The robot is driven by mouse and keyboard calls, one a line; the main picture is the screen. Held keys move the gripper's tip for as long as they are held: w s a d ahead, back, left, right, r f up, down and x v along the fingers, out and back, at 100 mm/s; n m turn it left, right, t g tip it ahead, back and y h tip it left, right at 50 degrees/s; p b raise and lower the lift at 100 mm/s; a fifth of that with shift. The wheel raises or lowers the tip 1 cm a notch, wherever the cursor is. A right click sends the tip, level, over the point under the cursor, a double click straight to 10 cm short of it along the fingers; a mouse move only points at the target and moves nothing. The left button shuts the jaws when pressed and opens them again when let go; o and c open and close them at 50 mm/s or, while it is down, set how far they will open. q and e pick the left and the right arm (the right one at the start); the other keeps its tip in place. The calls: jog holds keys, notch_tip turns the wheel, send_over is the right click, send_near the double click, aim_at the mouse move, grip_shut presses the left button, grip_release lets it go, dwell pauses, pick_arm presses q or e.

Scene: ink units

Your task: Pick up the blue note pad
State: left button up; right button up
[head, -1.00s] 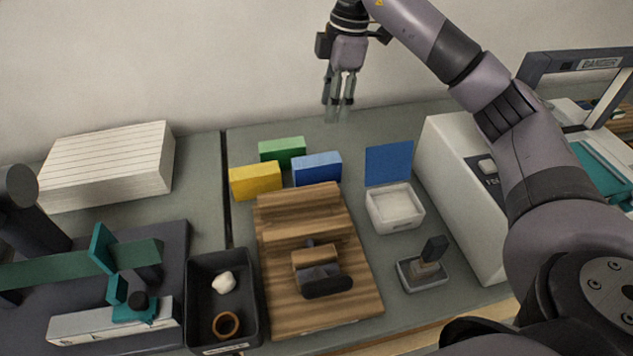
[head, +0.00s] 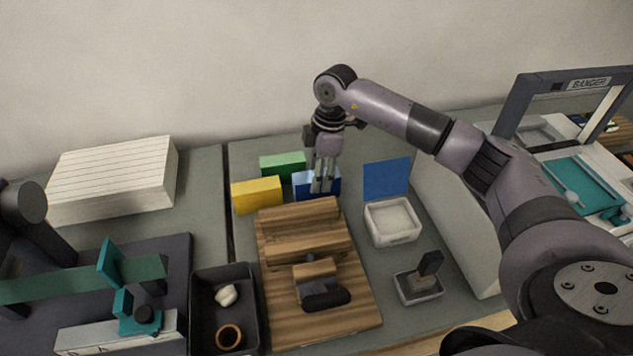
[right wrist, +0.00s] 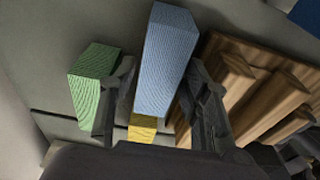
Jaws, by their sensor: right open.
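The blue note pad (head: 301,182) stands behind the wooden rack, and my right gripper covers part of it in the head view. My right gripper (head: 322,188) points down at the pad. In the right wrist view the blue pad (right wrist: 166,60) lies between the two open fingers (right wrist: 160,110), one on each side. I cannot tell whether the fingers touch it. My left gripper is not in view.
A green pad (head: 283,165) and a yellow pad (head: 256,195) stand close by on the left. The wooden rack (head: 350,285) is just in front. A white box with a raised blue lid (head: 387,180) stands to the right. A black tray (head: 197,310) is front left.

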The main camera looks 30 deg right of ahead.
jog(key=shift+a+f, duration=0.2)
jog(key=shift+f, duration=1.05)
jog(key=shift+c, duration=0.5)
jog(key=shift+w+r, duration=0.1)
jog(key=c, duration=0.9)
